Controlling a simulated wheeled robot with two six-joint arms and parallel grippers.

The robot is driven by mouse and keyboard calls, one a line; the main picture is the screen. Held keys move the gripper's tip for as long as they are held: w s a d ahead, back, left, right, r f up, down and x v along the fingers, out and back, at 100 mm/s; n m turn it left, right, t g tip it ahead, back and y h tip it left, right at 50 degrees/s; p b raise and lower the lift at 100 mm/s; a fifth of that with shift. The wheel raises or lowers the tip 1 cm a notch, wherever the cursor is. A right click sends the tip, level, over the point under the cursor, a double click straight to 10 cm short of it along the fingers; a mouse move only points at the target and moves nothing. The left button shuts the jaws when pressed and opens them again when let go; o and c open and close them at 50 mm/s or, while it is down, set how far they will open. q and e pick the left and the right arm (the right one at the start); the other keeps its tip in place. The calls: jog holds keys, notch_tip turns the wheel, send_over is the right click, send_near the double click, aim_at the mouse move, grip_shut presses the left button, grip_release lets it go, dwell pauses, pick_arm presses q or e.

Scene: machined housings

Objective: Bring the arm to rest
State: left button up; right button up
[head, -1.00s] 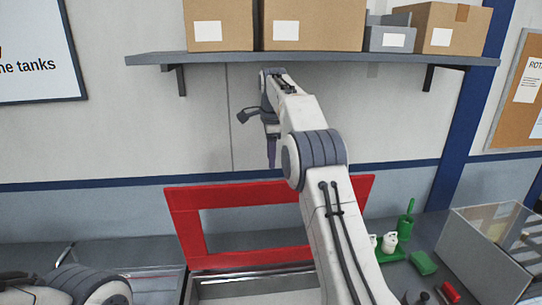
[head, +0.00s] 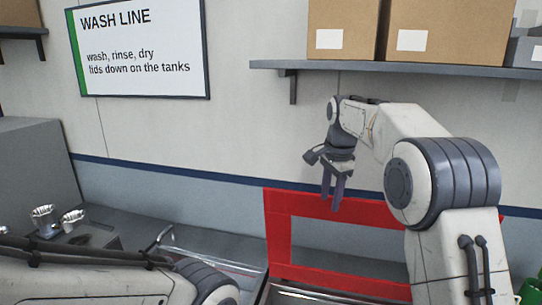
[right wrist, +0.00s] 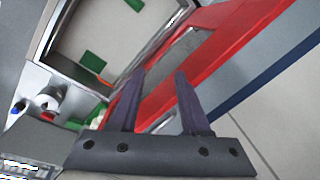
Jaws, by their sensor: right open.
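My right arm rises from the lower right in the head view. Its gripper (head: 335,198) points down, open and empty, in front of the wall and just above the upright red frame-shaped lid (head: 278,235). In the right wrist view the two fingers (right wrist: 158,105) stand apart with nothing between them, and the red lid (right wrist: 240,35) shows behind them. My left arm lies low across the bottom left of the head view; its gripper is out of the picture.
A shelf (head: 400,68) with cardboard boxes (head: 345,28) hangs above my right arm. A tank (right wrist: 92,38) with green pieces inside shows in the right wrist view. A wash-line sign (head: 140,50) hangs on the wall.

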jog(key=s+a+f+n+b, duration=0.3)
jog(key=s+a+f+n, duration=0.25)
jog(key=s, duration=0.35)
jog(key=s+a+f+n+b, duration=0.3)
jog(key=s+a+f+n, duration=0.2)
jog(key=s+a, duration=0.3)
jog(key=s+d+f+n+g+b, duration=0.1)
jog(key=s+f+n+b, duration=0.2)
jog(key=s, duration=0.7)
jog(key=s+d+f+n+b, duration=0.1)
jog(key=s+f+n+b, duration=0.2)
jog(key=s+f+n, duration=0.4)
jog(key=s+f, duration=0.4)
jog(key=shift+d+f+g+y, duration=0.2)
jog(key=shift+f+g+y, duration=0.05)
jog(key=shift+g+y, duration=0.15)
jog(key=shift+s+n, duration=0.15)
jog(key=shift+n, duration=0.1)
